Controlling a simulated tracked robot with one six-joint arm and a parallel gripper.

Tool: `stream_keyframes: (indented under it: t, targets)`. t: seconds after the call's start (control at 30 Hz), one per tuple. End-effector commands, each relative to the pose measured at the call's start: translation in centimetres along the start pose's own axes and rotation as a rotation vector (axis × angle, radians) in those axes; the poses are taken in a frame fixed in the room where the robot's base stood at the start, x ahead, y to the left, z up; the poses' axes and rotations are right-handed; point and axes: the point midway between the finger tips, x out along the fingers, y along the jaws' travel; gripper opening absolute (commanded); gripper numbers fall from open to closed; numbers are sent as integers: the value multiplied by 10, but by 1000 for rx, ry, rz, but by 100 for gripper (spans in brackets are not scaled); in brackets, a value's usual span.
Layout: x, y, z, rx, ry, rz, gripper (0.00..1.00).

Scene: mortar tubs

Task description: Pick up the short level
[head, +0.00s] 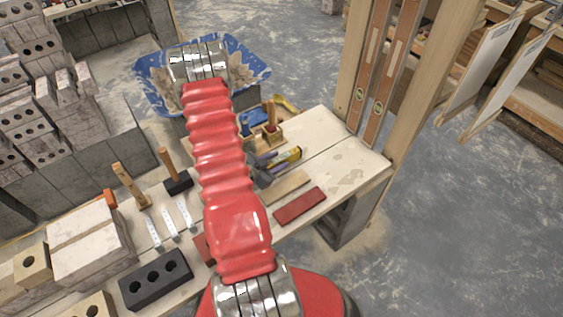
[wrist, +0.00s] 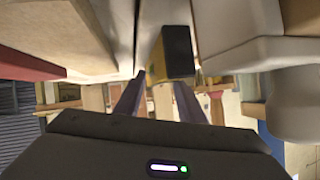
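The short level (head: 287,157) is a small yellow bar with a dark end, lying on the pale bench boards just right of my gripper. In the wrist view a yellow block with a dark end face (wrist: 179,51), which looks like the level, sits just beyond the fingertips, toward the right finger. My gripper (head: 264,160) is low over the bench beside the level, partly hidden behind my red arm. In the wrist view its two dark fingers (wrist: 158,88) stand apart with nothing clearly held between them. I cannot tell whether a finger touches the level.
A wooden strip (head: 288,187) and a red slab (head: 300,206) lie in front of the level. Small brushes (head: 270,132) stand behind it. A blue mortar tub (head: 250,66) is at the back. A wooden post (head: 353,60) rises right.

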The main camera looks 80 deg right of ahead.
Motion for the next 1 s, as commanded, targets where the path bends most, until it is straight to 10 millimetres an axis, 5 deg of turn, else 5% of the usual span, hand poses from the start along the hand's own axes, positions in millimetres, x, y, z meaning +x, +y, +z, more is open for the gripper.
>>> stream_keyframes:
  t: [0.5, 1.0]
  targets:
    - [0, 1, 0, -1, -1, 1, 0]
    - [-3, -2, -7, 2, 1, 1, 0]
